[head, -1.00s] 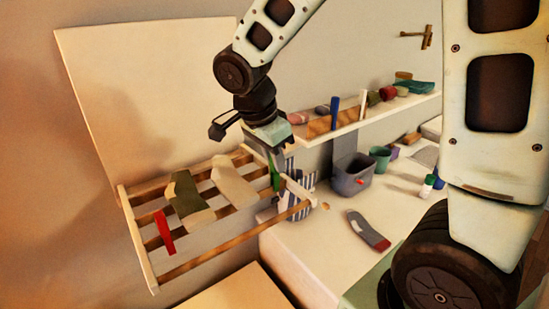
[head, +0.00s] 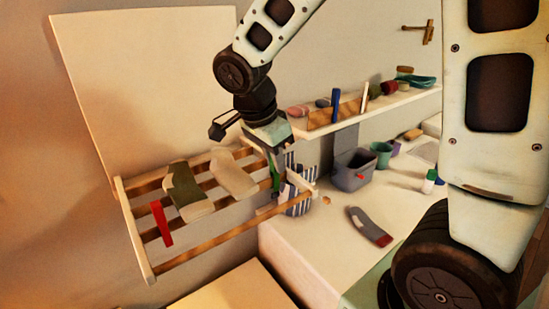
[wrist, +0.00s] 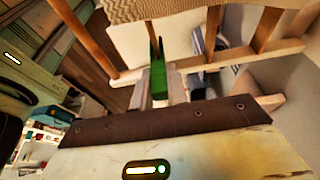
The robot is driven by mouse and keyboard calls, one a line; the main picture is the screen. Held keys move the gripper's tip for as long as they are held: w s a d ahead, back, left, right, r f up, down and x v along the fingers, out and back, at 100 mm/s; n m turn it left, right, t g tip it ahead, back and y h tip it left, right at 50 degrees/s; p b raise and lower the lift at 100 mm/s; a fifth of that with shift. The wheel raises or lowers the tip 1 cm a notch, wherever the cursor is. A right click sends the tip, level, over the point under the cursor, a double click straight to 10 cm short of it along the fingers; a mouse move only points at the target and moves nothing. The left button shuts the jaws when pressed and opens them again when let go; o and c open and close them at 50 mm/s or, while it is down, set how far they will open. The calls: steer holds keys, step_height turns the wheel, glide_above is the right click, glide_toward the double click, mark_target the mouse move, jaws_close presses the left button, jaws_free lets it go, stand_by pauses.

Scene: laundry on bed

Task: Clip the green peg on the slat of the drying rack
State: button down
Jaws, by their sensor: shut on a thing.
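The green peg (head: 275,183) is held in my gripper (head: 274,167), which points down at the right end of the drying rack (head: 205,245). In the wrist view the peg (wrist: 160,82) sits between the two pale fingers (wrist: 161,88), its two prongs pointing away from me. The prongs overlap the rack's light end rail (wrist: 225,62) in that view. I cannot tell whether they are around the rail or only in front of it. Wooden slats (wrist: 212,32) run away from the rail on both sides of the peg.
A green-grey sock (head: 184,188), a cream sock (head: 233,176) and a red item (head: 161,222) lie on the rack. A grey bucket (head: 352,172) and a grey-red sock (head: 370,227) are on the white surface (head: 310,255).

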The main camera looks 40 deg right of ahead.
steer(key=shift+f+b, duration=0.45)
steer(key=shift+f, duration=0.1)
steer(key=c, duration=1.3)
jaws_free()
steer(key=b+v, duration=0.2)
steer(key=v, duration=1.5)
steer(key=shift+r, duration=0.2)
steer(key=shift+a, duration=0.1)
